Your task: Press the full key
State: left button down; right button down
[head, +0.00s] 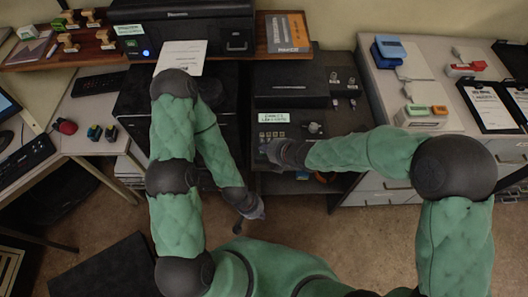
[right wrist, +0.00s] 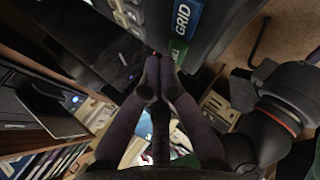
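The console panel (head: 290,105) stands in the middle of the head view. A small block of light keys (head: 270,135) sits on its front left, below a pale green label (head: 273,117). I cannot read which key is the full key. Pale keys also show at the top of the right wrist view (right wrist: 126,14). My right gripper (head: 268,150) is at the front edge of the key block. In the right wrist view its fingertips (right wrist: 158,66) come together with nothing seen between them, near the panel edge. My left gripper (head: 250,208) hangs low, away from the keys; its fingers are unclear.
A round knob (head: 315,128) is right of the keys. The right wrist view shows a blue GRID label (right wrist: 183,20) beside a green one. A printer (head: 185,30) stands behind left. A right-hand desk (head: 400,135) carries blue and orange boxes. Open floor lies in front.

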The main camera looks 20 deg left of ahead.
jog(key=shift+f+b, duration=0.35)
jog(key=shift+b, duration=0.05)
dwell(0.6)
jog(key=shift+r, duration=0.1)
jog(key=shift+r+p, duration=0.55)
jog(key=shift+r, duration=0.15)
jog(key=shift+r+p, duration=2.1)
jog(key=shift+r, duration=0.45)
jog(key=shift+f, duration=0.1)
